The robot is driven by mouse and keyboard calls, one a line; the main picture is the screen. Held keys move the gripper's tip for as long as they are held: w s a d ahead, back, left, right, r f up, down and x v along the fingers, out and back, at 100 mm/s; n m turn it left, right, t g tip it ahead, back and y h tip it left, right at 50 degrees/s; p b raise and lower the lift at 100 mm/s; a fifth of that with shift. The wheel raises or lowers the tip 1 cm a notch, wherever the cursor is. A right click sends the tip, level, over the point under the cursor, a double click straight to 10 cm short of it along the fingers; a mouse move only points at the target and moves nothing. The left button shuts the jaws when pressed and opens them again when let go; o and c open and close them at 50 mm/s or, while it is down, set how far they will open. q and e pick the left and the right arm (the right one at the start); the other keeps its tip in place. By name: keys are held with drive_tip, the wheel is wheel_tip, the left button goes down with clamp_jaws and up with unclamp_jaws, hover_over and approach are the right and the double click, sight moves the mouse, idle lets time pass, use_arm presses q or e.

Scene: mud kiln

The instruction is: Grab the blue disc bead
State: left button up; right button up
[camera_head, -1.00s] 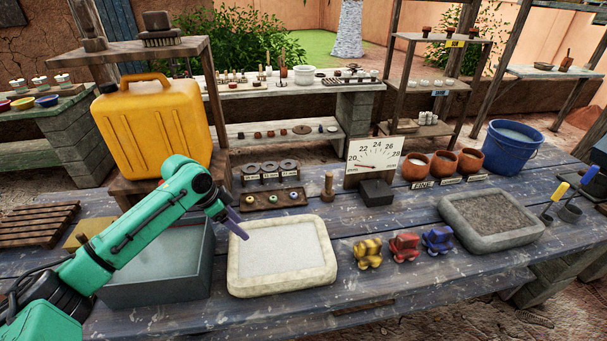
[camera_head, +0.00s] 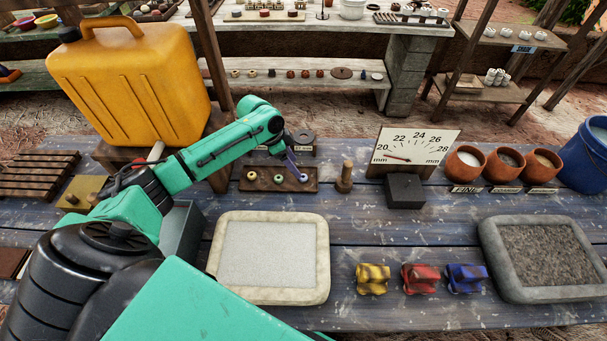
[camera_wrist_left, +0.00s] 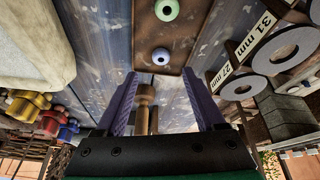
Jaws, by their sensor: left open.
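The blue disc bead (camera_head: 304,178) sits at the right end of a small brown wooden tray (camera_head: 265,186). In the left wrist view the blue bead (camera_wrist_left: 160,56) lies just beyond and between my fingertips. A green bead (camera_head: 278,179) and a yellow bead (camera_head: 252,176) are on the same tray; the green one also shows in the left wrist view (camera_wrist_left: 167,9). My left gripper (camera_head: 298,172) is over the tray's right end beside the blue bead. In the wrist view its purple fingers (camera_wrist_left: 160,74) are open with nothing held. My right gripper is in neither view.
A wooden peg (camera_head: 345,176) stands close right of the tray; grey rings (camera_head: 302,136) on a labelled rack are behind it. A gauge board (camera_head: 417,145) is farther right. A pale sand tray (camera_head: 322,260) and animal-like figures (camera_head: 420,278) lie in front.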

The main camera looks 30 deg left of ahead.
use_arm(q)
drive_tip(key=p+x, duration=0.1)
drive_tip(key=x, duration=0.4)
drive_tip(key=shift+w+d+f, duration=0.1)
drive_tip(key=shift+w+f, duration=0.05)
drive_tip(key=shift+f, duration=0.35)
drive_tip(key=shift+c, duration=0.6)
clamp_jaws()
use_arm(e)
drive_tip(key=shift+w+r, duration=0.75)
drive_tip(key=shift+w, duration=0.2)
use_arm(q)
wheel_tip(320, 180, up, 20)
drive_tip(key=b, duration=0.2)
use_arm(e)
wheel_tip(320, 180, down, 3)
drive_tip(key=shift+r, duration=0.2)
